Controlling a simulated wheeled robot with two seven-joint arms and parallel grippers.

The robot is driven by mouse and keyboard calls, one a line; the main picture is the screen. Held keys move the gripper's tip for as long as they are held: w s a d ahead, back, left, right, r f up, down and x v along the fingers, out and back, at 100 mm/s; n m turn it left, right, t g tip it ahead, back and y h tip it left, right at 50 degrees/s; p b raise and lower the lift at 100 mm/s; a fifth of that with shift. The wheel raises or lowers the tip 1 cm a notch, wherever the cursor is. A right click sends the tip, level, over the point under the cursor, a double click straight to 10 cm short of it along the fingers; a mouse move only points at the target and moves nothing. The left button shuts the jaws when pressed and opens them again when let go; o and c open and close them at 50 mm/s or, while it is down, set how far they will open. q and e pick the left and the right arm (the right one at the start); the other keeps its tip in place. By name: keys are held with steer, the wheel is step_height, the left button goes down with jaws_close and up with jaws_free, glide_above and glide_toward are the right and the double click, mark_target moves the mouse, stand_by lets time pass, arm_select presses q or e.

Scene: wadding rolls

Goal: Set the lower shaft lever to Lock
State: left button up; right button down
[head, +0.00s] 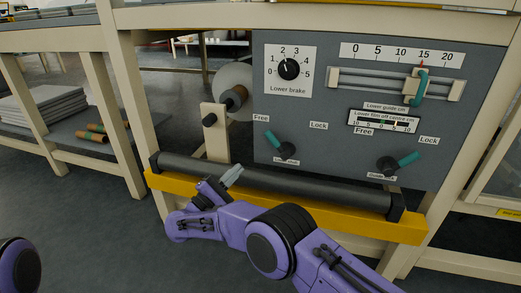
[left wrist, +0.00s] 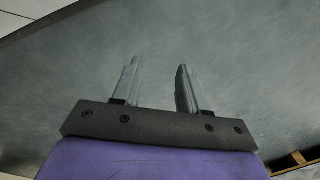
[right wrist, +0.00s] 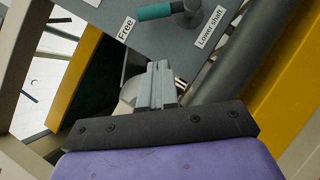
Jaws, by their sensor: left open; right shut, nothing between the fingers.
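The lower shaft lever (head: 272,139) is on the grey panel, with its teal handle tilted up and left toward the Free label (head: 261,118). The Lock label (head: 319,125) is to its upper right. In the right wrist view the lever (right wrist: 160,11) shows at the top, its handle pointing at Free. My right gripper (head: 238,168) is shut and empty, below and left of the lever, near the dark roller and apart from the lever. It also shows in the right wrist view (right wrist: 160,66). My left gripper (left wrist: 157,63) is open and empty over grey floor.
A dark roller (head: 280,182) and a yellow bar (head: 310,213) run across the front below the panel. A second lever (head: 408,159) with a teal handle is at the right. The brake knob (head: 289,69) and slider (head: 418,88) are higher up.

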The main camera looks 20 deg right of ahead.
mark_target(278, 143)
arm_select(q)
steer(key=shift+s+a+f+m+g+h+b, duration=0.15)
steer(key=shift+s+f+m+g+b, duration=0.1)
steer(key=shift+s+m+g+b, duration=0.2)
steer(key=shift+s+d+f+m+g+h+b, duration=0.15)
steer(key=shift+s+f+m+g+b, duration=0.1)
steer(key=shift+s+g+b, duration=0.25)
arm_select(e)
steer(key=w+d+r, duration=0.2)
steer(key=d+r, duration=0.3)
steer(key=d, duration=0.3)
steer(key=shift+d, duration=0.3)
arm_select(q)
steer(key=shift+a, duration=0.1)
